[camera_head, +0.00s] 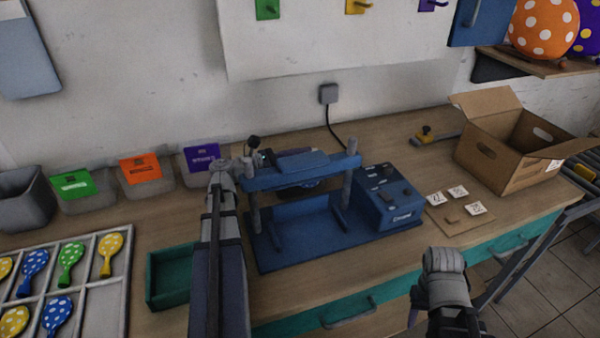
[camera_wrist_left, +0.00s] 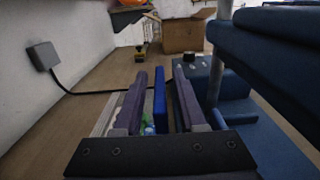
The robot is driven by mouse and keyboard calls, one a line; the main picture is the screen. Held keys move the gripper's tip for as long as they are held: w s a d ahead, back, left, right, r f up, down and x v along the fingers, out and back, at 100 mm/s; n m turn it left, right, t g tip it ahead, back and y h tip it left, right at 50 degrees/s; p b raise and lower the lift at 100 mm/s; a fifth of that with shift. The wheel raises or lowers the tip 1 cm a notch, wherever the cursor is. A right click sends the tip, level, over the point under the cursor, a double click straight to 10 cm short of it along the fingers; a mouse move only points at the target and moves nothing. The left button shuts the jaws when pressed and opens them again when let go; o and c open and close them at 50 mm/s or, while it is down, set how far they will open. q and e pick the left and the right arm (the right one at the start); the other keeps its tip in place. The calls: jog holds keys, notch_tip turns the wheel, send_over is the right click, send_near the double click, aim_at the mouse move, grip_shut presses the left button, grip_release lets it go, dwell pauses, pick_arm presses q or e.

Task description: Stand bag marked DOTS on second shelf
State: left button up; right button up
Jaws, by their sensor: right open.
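I cannot make out a bag marked DOTS or a second shelf in either view. In the head view my left arm reaches up from the bottom to the left side of the blue press (camera_head: 310,195); its gripper (camera_head: 250,160) is small and partly lost against the press. In the left wrist view the left gripper (camera_wrist_left: 160,95) has its fingers apart, with an upright blue strip (camera_wrist_left: 160,100) between them and a visible gap on each side. My right gripper (camera_head: 445,262) is open, in front of the table's front edge and away from objects.
Bins with green (camera_head: 74,184), orange (camera_head: 141,167) and purple (camera_head: 201,156) labels line the wall. An open cardboard box (camera_head: 495,160) stands at right, below a small wall shelf (camera_head: 545,67) with balloons. Cards (camera_head: 457,191) lie nearby.

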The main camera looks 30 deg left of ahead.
pick_arm(q)
grip_shut()
dwell(1.1)
